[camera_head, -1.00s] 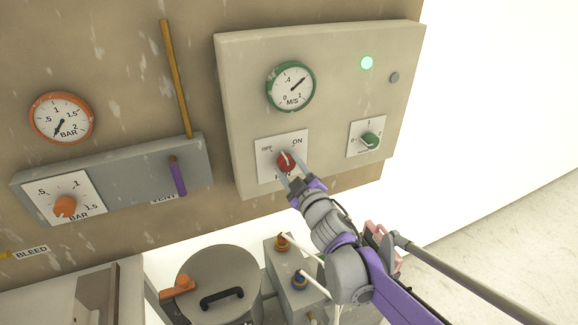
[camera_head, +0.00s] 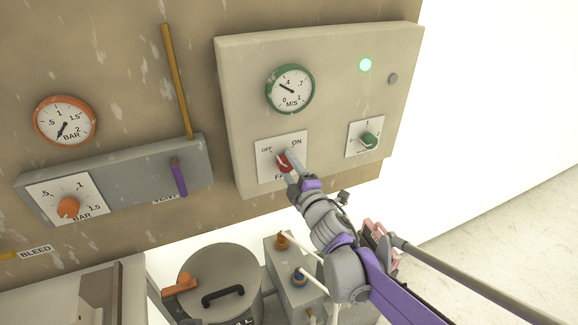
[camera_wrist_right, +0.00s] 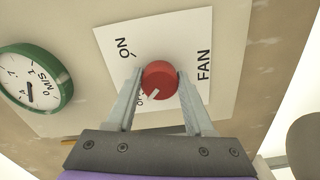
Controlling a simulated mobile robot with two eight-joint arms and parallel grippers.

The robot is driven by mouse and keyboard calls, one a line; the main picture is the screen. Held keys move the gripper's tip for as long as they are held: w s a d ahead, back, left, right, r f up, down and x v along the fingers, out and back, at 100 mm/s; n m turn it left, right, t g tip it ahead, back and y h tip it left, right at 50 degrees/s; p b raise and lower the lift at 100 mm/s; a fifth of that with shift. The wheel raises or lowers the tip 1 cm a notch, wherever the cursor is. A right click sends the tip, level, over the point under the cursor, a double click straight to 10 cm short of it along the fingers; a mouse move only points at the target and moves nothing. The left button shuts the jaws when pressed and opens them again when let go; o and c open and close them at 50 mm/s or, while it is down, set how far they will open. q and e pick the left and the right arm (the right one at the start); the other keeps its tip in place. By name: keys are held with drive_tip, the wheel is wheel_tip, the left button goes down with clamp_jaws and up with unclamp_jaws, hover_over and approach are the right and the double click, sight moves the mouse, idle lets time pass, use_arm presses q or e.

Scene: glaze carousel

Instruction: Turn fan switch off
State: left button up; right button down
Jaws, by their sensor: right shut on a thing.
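The fan switch is a red round knob (camera_head: 283,160) with a white pointer mark, on a white plate (camera_head: 298,144) marked OFF, ON and FAN. My right gripper (camera_head: 285,164) is shut on the knob, one finger on each side. The right wrist view also shows the red knob (camera_wrist_right: 160,76) between the two fingertips, with its white mark turned toward the partly hidden OFF label. In the head view the mark points up-left, toward OFF. The green-rimmed M/S gauge (camera_head: 290,89) above has its needle pointing up-left. My left gripper is not in view.
To the left are an orange knob (camera_head: 68,208), an orange-rimmed gauge (camera_head: 65,120) and a purple-handled lever (camera_head: 178,178). A lidded pot (camera_head: 220,266) stands below.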

idle(0.4)
drive_tip(key=shift+c, duration=1.4)
unclamp_jaws()
drive_tip(key=b+v, duration=0.1)
drive_tip(key=v, duration=0.9)
drive_tip(key=shift+s+d, duration=0.2)
drive_tip(key=shift+s, duration=0.15)
